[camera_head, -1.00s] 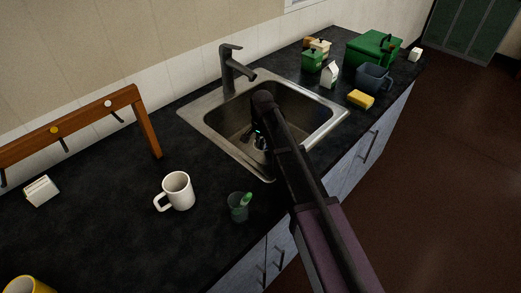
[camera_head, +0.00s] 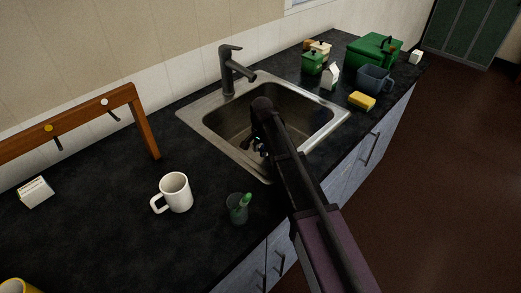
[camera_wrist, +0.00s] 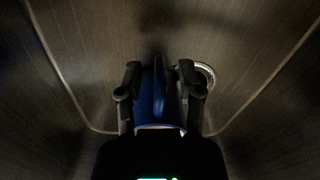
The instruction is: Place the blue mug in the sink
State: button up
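The blue mug (camera_wrist: 158,95) shows in the wrist view between the two fingers of my gripper (camera_wrist: 160,88), dark and partly hidden by the gripper's body. The fingers are spread to its width and appear to press on its sides. Mug and gripper are inside the steel sink (camera_head: 213,125), over its floor. I cannot tell whether the mug touches the floor. In the head view my gripper (camera_head: 259,146) is down in the basin, and my arm hides the mug there.
The faucet (camera_head: 228,72) rises behind the basin. A white mug (camera_head: 176,193) and a dark cup with a green item (camera_head: 238,208) stand left of my arm. A yellow sponge (camera_head: 362,101), a grey-blue container (camera_head: 374,79) and a green box (camera_head: 375,50) stand right of the sink.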

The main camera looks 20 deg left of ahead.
jog(key=shift+r, duration=0.1)
dwell(0.3)
notch_tip(320, 180, up, 12)
jog(key=p, duration=1.2)
jog(key=shift+d, duration=0.1)
dwell(0.7)
